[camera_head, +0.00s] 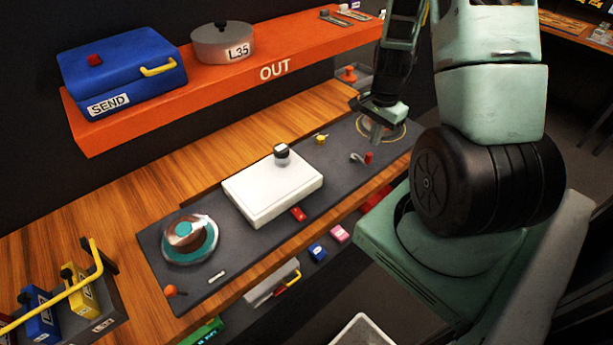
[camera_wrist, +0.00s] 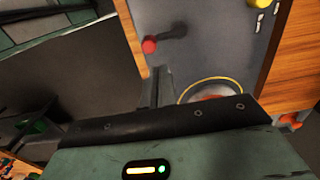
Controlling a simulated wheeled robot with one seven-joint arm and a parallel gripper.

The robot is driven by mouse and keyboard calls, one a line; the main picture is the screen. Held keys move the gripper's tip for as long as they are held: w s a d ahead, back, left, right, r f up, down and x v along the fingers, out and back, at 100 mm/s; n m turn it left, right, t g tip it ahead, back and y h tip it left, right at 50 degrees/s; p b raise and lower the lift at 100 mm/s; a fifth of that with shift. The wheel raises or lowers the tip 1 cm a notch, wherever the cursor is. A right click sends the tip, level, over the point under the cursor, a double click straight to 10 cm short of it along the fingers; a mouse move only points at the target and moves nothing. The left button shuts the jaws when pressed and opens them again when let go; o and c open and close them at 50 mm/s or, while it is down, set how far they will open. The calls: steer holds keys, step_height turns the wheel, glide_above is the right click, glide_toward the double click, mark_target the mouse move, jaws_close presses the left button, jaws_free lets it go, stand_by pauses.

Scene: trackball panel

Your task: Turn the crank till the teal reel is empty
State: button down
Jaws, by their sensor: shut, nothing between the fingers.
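The ringed spot is partly hidden by my gripper.
A white box (camera_head: 270,190) with a dark-topped knob stands mid-panel between reel and crank. A small yellow knob (camera_head: 321,138) is behind the crank. An orange shelf (camera_head: 230,73) with a blue case (camera_head: 122,68) and a pot (camera_head: 222,45) overhangs the back.

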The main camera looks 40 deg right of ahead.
mark_target(371, 154)
steer(key=shift+f, duration=0.15)
steer(key=shift+f+b, duration=2.2)
steer(key=shift+f, duration=0.4)
steer(key=shift+a, duration=0.15)
steer(key=shift+s+a, duration=0.2)
steer(key=shift+a, duration=0.05)
steer(key=shift+a, duration=0.1)
steer(key=shift+s+a, duration=0.15)
steer(key=shift+a, duration=0.2)
steer(key=shift+a, duration=0.1)
